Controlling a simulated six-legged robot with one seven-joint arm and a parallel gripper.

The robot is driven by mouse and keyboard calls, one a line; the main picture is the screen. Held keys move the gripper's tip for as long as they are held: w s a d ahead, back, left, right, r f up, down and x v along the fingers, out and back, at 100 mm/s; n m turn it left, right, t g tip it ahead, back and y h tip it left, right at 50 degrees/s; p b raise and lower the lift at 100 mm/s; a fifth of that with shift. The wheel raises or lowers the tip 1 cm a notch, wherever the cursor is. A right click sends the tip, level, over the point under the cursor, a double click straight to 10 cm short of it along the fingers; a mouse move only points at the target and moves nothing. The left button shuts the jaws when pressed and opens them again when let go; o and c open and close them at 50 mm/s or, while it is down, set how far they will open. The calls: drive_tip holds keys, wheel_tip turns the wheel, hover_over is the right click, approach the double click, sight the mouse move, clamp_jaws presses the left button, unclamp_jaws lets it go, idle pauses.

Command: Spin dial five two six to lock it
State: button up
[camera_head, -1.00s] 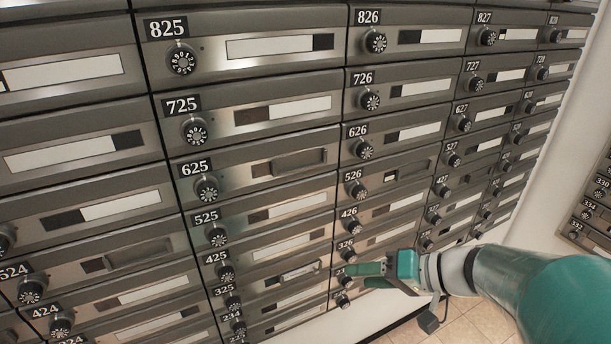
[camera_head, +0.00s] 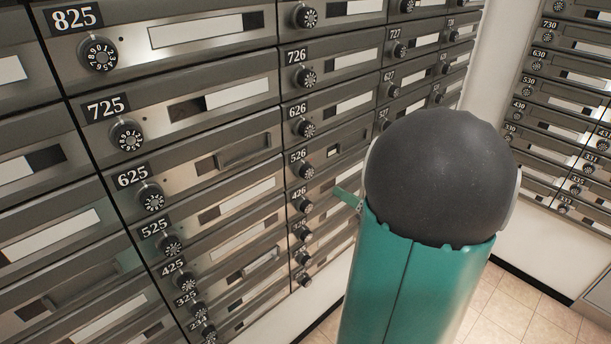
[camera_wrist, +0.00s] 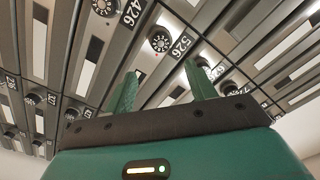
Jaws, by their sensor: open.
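The 526 dial (camera_head: 306,170) is a round black knob with a light-marked face, below its number plate on the grey mailbox wall. In the wrist view the dial (camera_wrist: 160,39) shows beyond the gap between my fingers, with the 526 plate beside it. My gripper (camera_wrist: 160,72) is open and empty, its two green fingers apart and pointing toward the wall. In the head view only a green finger of my gripper (camera_head: 344,195) shows, right of and a little below the dial. My arm hides the rest. I see no contact with the dial.
The 626 dial (camera_head: 305,128) is just above and the 426 dial (camera_head: 304,205) just below, with other dials close by. Another mailbox wall (camera_head: 560,90) stands at the right. The tiled floor (camera_head: 520,310) at lower right is clear.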

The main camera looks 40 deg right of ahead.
sight(310, 173)
drive_tip(key=w, duration=1.1)
drive_tip(key=shift+w+a, duration=0.2)
drive_tip(key=shift+w, duration=0.2)
drive_tip(key=shift+s, duration=0.1)
drive_tip(key=c, duration=1)
